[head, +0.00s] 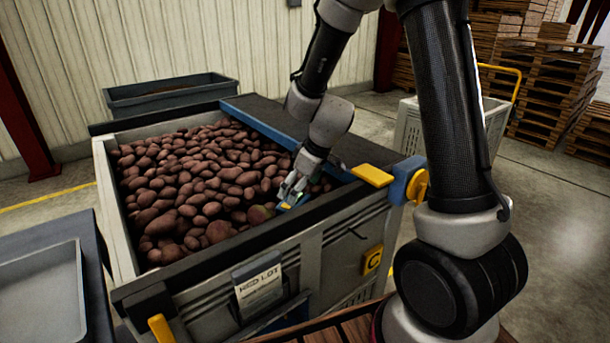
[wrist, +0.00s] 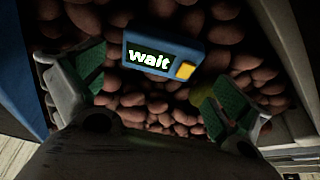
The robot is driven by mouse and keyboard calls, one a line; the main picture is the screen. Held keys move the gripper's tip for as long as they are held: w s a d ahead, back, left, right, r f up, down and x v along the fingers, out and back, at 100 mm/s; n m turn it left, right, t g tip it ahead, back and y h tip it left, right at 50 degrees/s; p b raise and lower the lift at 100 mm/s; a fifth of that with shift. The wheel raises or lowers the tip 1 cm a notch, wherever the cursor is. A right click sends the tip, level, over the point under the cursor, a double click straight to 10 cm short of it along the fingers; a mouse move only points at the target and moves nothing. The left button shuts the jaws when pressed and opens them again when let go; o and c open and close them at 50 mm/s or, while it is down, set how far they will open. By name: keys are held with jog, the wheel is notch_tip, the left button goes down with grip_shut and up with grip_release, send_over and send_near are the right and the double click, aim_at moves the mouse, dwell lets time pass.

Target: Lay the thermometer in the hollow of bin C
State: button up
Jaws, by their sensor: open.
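The thermometer (wrist: 166,57) is a blue box with a dark screen reading "wait" and a yellow button. In the wrist view it lies on or just above the potatoes, beyond and between my open fingers. My gripper (wrist: 158,95) has green-lined pads, and neither pad visibly touches the thermometer. In the head view my gripper (head: 291,188) is low over the potatoes near the front right of the bin. A bit of the blue thermometer (head: 284,206) shows under it, partly hidden. Bin C (head: 312,240) is a grey crate with a yellow C tag (head: 372,260). I cannot make out the hollow's edges.
Reddish potatoes (head: 190,180) fill the bin, with a greenish one (wrist: 212,108) near the right finger. A blue-edged dark rail (head: 262,125) and a yellow block (head: 372,175) border the bin. A grey tray (head: 40,290) stands left; pallets (head: 548,85) stand back right.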

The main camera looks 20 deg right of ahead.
jog(key=s+d+r+m+h, duration=0.1)
jog(key=s+d+r+m, duration=0.1)
jog(key=s+d+r, duration=0.4)
jog(key=s+d+r+m, duration=0.2)
jog(key=s+r, duration=0.5)
jog(key=r, duration=0.4)
jog(key=s+d+r+m+h, duration=0.1)
jog(key=s+d+m, duration=0.1)
jog(key=s, duration=0.4)
jog(key=s+d+r+m+h, duration=0.1)
jog(key=s+d+r+m, duration=0.1)
jog(key=s, duration=0.4)
jog(key=shift+s+d+r+t, duration=0.25)
jog(key=shift+d+t, duration=0.15)
jog(key=shift+d, duration=0.4)
jog(key=shift+a, duration=0.1)
